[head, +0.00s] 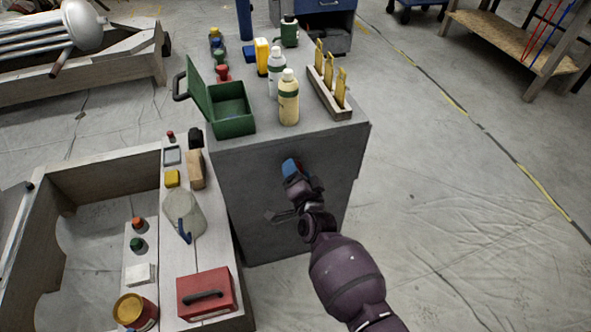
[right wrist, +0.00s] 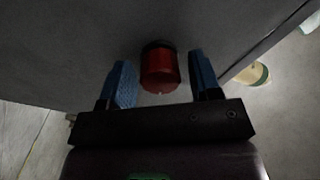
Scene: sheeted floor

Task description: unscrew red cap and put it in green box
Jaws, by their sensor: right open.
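The red cap (right wrist: 160,70) is a short cylinder with a dark collar, on the front face of the grey cabinet (head: 260,200). My right gripper (head: 292,168) is at that face in the head view, where its blue fingers and wrist largely hide the cap. In the right wrist view my right gripper (right wrist: 162,74) is open. Its fingers stand left and right of the cap, with a gap on each side. The green box (head: 233,126) stands on the cabinet top at the left, lid open and leaning left. My left gripper is not in view.
On the cabinet top, a cream bottle (head: 288,98), a white bottle (head: 276,72) and a wooden rack (head: 328,92) stand right of the box. A wooden bench at left holds a red case (head: 206,293) and a clear jug (head: 184,212).

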